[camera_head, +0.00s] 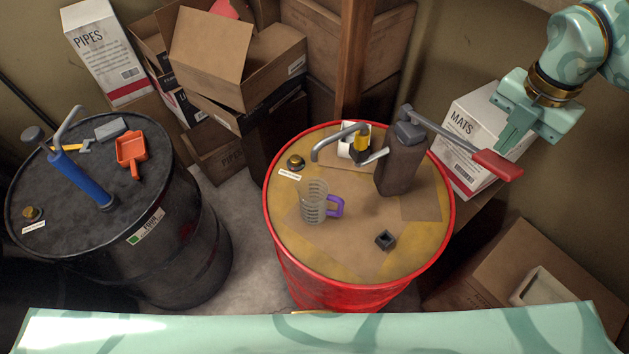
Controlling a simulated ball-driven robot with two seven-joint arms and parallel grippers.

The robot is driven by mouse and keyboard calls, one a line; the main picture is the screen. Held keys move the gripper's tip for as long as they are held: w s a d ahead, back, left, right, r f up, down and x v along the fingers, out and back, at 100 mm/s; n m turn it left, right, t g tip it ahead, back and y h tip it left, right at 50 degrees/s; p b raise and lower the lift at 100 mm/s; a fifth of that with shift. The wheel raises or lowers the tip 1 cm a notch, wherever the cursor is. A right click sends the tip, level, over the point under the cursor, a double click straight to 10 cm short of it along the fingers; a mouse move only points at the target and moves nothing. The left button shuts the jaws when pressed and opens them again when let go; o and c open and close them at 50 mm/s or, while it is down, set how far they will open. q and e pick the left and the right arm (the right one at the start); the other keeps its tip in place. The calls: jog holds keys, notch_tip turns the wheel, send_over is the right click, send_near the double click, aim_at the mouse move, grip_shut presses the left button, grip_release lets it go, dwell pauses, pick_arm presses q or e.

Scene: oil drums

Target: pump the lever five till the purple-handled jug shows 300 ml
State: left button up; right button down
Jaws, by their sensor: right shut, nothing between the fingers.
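A clear jug (313,206) with a purple handle (336,206) stands upright on the red drum (292,242). Any liquid level in it is too small to read. A dark hand pump (399,163) stands on the drum, with a grey spout (338,138) whose end is above the jug. Its lever (445,133) slopes down to the right and ends in a red grip (497,165). My right gripper (508,143) is shut and empty just above the red grip; I cannot tell whether it touches. My left gripper is out of view.
A black drum (165,225) at left carries a blue pump (80,178) and an orange scoop (131,150). A MATS box (470,130) and other cartons (525,265) crowd the right side.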

notch_tip(320, 180, down, 16)
jog(key=b, duration=1.1)
jog(key=shift+r, duration=0.25)
dwell(0.6)
notch_tip(320, 180, up, 16)
jog(key=p, duration=1.3)
jog(key=shift+s+f, duration=0.1)
jog(key=shift+s, duration=0.05)
jog(key=shift+f, duration=0.15)
jog(key=shift+f, duration=0.1)
